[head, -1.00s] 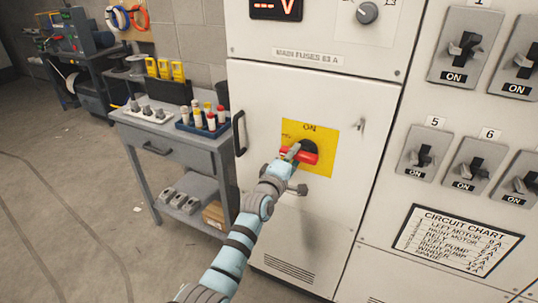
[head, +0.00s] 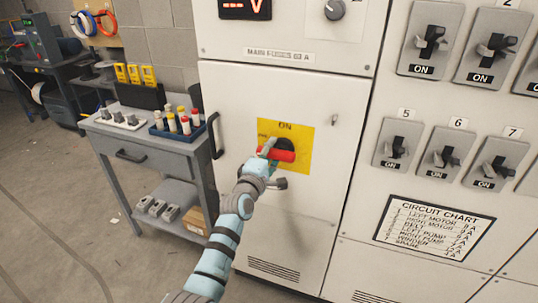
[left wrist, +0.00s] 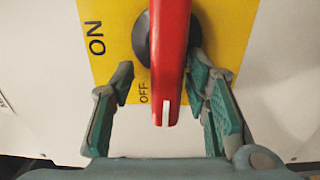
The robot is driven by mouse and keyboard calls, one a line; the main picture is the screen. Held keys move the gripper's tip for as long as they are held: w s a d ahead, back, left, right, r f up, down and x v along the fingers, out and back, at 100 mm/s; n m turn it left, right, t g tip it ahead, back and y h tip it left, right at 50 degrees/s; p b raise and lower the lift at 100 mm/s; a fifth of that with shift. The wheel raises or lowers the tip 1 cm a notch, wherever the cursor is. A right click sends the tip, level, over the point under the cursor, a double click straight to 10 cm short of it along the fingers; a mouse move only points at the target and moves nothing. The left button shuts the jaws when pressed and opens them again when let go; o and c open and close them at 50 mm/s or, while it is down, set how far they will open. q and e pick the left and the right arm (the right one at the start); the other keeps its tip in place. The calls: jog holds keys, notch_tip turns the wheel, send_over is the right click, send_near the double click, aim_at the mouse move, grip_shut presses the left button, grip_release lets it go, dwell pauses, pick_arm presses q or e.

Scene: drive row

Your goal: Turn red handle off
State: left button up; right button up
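The red handle (head: 282,155) sits on a black round hub (head: 287,144) in a yellow plate (head: 304,145) on the grey cabinet door. In the head view it lies about level, with "ON" printed above. In the left wrist view the red handle (left wrist: 170,60) runs down the picture, its white-marked tip beside the "OFF" print (left wrist: 144,92). My left gripper (head: 267,153) is at the handle's left end. In the wrist view the left gripper's fingers (left wrist: 163,100) are apart, one each side of the handle. The left finger shows a gap; contact on the right is unclear. My right gripper is not in view.
A black door pull (head: 214,136) is on the door's left edge. A grey side table (head: 160,150) with small items stands left. Breaker switches (head: 447,157) fill the right panel.

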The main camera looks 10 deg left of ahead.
pick_arm(q)
jog(key=shift+s+f, duration=0.1)
jog(key=shift+f, duration=0.05)
jog(key=shift+s+a, duration=0.1)
jog(key=shift+s, duration=0.05)
jog(key=s+a, duration=0.1)
jog(key=s, duration=1)
jog(key=shift+s+a, duration=0.2)
jog(key=shift+s, duration=0.05)
